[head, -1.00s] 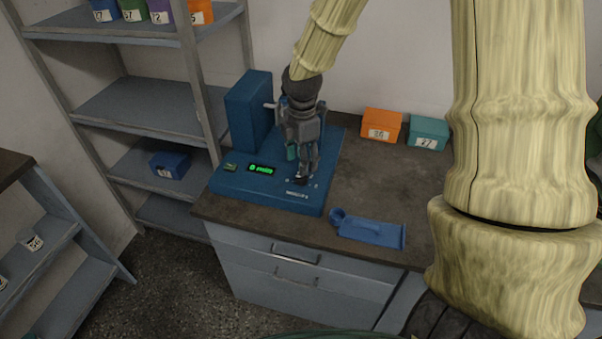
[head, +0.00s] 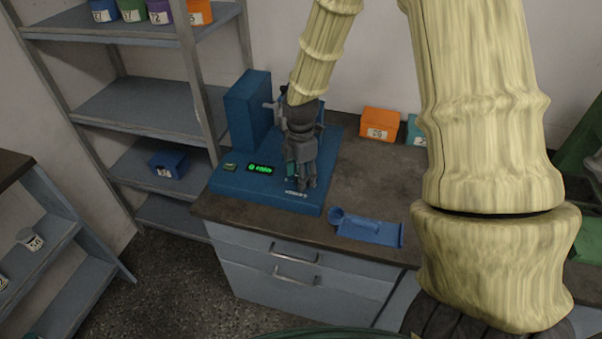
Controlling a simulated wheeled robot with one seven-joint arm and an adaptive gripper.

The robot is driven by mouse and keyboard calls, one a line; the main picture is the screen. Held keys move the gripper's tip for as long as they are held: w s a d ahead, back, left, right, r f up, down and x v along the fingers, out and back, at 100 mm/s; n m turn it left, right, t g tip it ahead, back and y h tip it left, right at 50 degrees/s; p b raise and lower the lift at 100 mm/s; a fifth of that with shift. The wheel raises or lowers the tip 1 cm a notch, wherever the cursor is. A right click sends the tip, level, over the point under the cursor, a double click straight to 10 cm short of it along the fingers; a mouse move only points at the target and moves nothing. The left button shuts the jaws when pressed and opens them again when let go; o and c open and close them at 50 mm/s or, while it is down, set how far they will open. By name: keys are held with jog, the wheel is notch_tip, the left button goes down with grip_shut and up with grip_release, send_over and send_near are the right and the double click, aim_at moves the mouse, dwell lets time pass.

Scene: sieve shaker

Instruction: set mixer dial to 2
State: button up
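The blue mixer (head: 250,115) stands on the dark worktop, with a tall back column and a flat base. A green lit display (head: 261,169) shows on its base, but its text is too small to read. My dark grey gripper (head: 301,184) points down over the right front part of the base. The dial is hidden behind the gripper, so its setting cannot be seen. Whether the fingers touch the dial, and whether they are open or shut, cannot be told.
A blue scoop-like holder (head: 367,229) lies on the worktop at the front right. An orange box (head: 380,124) and a teal box (head: 416,131) stand along the wall. A grey shelf rack (head: 150,105) stands to the left. The worktop right of the mixer is mostly clear.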

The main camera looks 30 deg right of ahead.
jog(key=c, duration=1)
jog(key=shift+o, duration=0.2)
jog(key=shift+m, duration=0.3)
jog(key=m+p, duration=0.3)
jog(key=m, duration=0.1)
jog(key=shift+r, duration=0.15)
jog(key=m+p, duration=0.2)
jog(key=m, duration=0.3)
jog(key=shift+m, duration=0.3)
jog(key=m+p, duration=0.1)
jog(key=m, duration=0.2)
jog(key=shift+m, duration=0.3)
jog(key=m+p, duration=0.1)
jog(key=m, duration=0.2)
jog(key=shift+w+m, duration=0.1)
jog(key=shift+m, duration=0.3)
jog(key=m+p, duration=0.1)
jog(key=m, duration=0.5)
jog(key=shift+p, duration=0.4)
jog(key=shift+m, duration=0.3)
